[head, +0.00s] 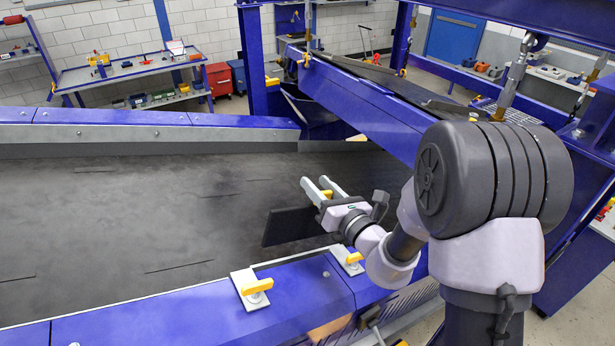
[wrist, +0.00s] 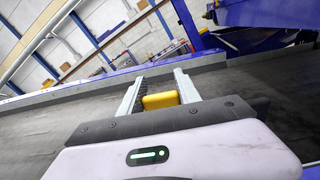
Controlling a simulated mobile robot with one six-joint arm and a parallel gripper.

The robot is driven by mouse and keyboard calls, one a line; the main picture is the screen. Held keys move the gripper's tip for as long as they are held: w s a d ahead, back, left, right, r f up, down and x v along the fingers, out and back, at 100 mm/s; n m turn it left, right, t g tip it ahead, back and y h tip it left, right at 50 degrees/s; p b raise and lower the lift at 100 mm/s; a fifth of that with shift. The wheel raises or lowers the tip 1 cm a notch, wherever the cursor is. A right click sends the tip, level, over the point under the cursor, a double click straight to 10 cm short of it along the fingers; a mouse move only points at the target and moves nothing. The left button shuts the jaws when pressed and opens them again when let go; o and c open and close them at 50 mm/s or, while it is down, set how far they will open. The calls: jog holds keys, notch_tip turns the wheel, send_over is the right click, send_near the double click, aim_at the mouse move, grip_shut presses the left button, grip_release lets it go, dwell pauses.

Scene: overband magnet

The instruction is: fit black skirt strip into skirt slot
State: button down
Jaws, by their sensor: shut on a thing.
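The black skirt strip (head: 290,226) is a flat dark plate. In the head view it hangs on edge just left of and below my gripper (head: 324,190), above the dark belt. My gripper is shut on it; a yellow block, seemingly its grip, shows between the two pale fingers in the wrist view (wrist: 160,100). The strip's far end under my gripper is hidden. The near blue side wall (head: 190,322) carries two white plates with yellow clamp handles, one left (head: 257,287) and one right (head: 353,258). I cannot clearly make out the skirt slot. The strip appears apart from the wall.
The wide dark belt (head: 130,215) is clear left of the strip. A far blue side wall (head: 110,117) bounds it. The blue slanted magnet frame (head: 375,105) stands behind my arm. A workbench (head: 130,70) is farther back.

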aim_at(313, 208)
jog(key=f+b, duration=0.1)
jog(key=s+f+b, duration=0.1)
jog(key=f+b, duration=0.2)
jog(key=shift+s+a+f+b, duration=0.25)
jog(key=shift+a+f+b, duration=0.1)
jog(key=shift+a, duration=0.05)
jog(key=shift+a+f+b, duration=0.2)
jog(key=shift+f+b, duration=0.1)
jog(key=shift+f, duration=0.1)
jog(key=shift+s+r, duration=0.1)
jog(key=shift+r, duration=0.05)
jog(key=shift+f, duration=0.2)
dwell(1.1)
